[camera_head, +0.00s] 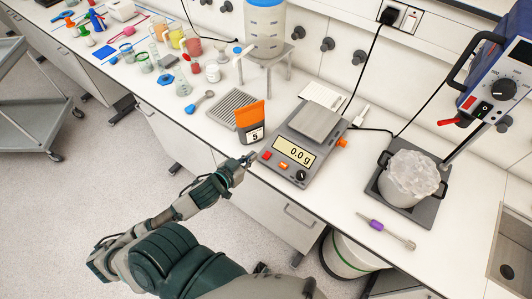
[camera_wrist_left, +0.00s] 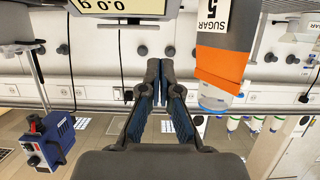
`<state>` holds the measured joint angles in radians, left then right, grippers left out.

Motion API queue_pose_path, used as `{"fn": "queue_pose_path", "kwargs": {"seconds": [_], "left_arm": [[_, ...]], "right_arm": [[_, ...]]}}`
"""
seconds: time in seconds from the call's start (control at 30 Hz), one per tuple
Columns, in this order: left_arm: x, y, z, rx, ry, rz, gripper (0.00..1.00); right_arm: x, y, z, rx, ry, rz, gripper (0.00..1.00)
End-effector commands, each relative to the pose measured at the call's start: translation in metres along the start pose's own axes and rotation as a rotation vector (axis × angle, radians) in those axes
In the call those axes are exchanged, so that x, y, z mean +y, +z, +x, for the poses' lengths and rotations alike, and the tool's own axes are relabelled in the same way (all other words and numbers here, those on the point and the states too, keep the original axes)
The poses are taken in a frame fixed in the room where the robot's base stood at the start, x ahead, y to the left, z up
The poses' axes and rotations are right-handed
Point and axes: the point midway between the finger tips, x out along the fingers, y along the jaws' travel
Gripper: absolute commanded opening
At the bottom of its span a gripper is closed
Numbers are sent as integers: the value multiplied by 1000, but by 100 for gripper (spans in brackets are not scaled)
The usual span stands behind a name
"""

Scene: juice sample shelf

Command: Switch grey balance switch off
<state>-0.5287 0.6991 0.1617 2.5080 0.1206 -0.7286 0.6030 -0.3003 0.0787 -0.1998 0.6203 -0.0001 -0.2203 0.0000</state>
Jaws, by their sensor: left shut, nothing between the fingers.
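The grey balance (camera_head: 318,160) stands on the white bench with its display (camera_head: 294,152) lit at "0.0 g". Its front panel carries a red button (camera_head: 266,155), an orange button (camera_head: 283,165) and a black knob (camera_head: 301,175). An orange part (camera_head: 342,142) sticks out at its right side. My left gripper (camera_head: 250,157) is shut and empty at the bench's front edge, just left of the red button; I cannot tell whether they touch. In the left wrist view the fingers (camera_wrist_left: 160,68) are together, below the upside-down display (camera_wrist_left: 119,6). My right gripper is not in view.
A grey and orange pack (camera_head: 250,124) marked 5 stands close left of the balance, near my left gripper. A beaker (camera_head: 409,177) on a dark plate and a purple-handled tool (camera_head: 385,233) are to the right. Several bottles and tools fill the left bench.

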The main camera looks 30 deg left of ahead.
Motion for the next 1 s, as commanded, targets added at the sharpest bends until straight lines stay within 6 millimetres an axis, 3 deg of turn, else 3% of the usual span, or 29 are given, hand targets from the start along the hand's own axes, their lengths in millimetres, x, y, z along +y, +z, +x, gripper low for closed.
{"fn": "queue_pose_path", "kwargs": {"seconds": [0.17, 0.3, 0.53, 0.7, 1.0], "left_arm": [[0, 7, 23, 3, 0, 5, 0], [-1, 2, 50, 3, -2, 2, 0], [1, -1, 97, 1, -3, 2, 0], [1, 29, 100, -4, -2, 2, 0], [0, 40, 103, -1, -2, 2, 0]], "right_arm": [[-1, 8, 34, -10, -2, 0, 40], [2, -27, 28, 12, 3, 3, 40], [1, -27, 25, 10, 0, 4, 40], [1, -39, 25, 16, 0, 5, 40], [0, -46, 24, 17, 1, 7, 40]]}}
